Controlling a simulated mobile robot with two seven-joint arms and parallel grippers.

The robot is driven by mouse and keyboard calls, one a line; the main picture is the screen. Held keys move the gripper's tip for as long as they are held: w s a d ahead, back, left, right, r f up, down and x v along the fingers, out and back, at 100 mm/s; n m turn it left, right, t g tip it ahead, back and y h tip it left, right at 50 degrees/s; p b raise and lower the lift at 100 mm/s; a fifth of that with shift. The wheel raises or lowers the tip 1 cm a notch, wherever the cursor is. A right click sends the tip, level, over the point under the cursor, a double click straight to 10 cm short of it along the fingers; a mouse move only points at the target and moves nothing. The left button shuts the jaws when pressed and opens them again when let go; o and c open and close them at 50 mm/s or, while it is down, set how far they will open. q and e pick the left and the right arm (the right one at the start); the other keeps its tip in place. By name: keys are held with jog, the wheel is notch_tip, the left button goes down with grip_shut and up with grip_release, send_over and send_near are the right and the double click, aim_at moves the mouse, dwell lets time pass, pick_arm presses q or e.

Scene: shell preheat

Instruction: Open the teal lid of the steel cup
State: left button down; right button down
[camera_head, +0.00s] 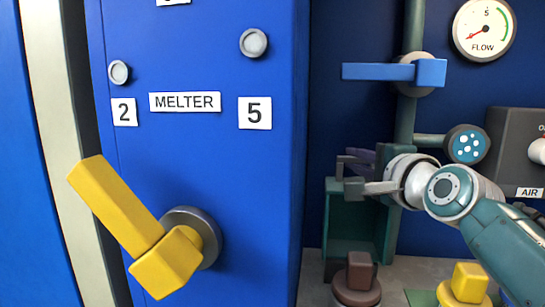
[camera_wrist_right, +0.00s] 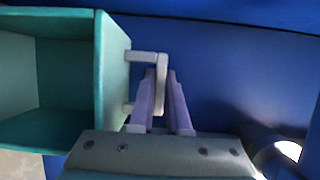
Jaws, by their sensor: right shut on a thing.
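No steel cup can be made out in either view. In the right wrist view a teal box (camera_wrist_right: 48,130) stands open at the left, dark inside. A teal panel (camera_wrist_right: 114,75) with a pale grey bracket handle (camera_wrist_right: 160,66) forms its right side; I cannot tell if this is the lid. My right gripper (camera_wrist_right: 163,85) has its purple fingers on either side of the handle's bar and is shut on it. In the head view the teal box (camera_head: 345,225) is partly hidden by my right gripper (camera_head: 362,167). My left gripper is not in view.
A blue MELTER cabinet (camera_head: 185,135) with a yellow lever (camera_head: 118,205) stands left. A blue valve handle (camera_head: 390,72) and a flow gauge (camera_head: 484,30) are above. A brown knob (camera_head: 360,270) and a yellow knob (camera_head: 468,280) sit low in front.

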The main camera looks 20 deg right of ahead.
jog(key=shift+s, duration=0.1)
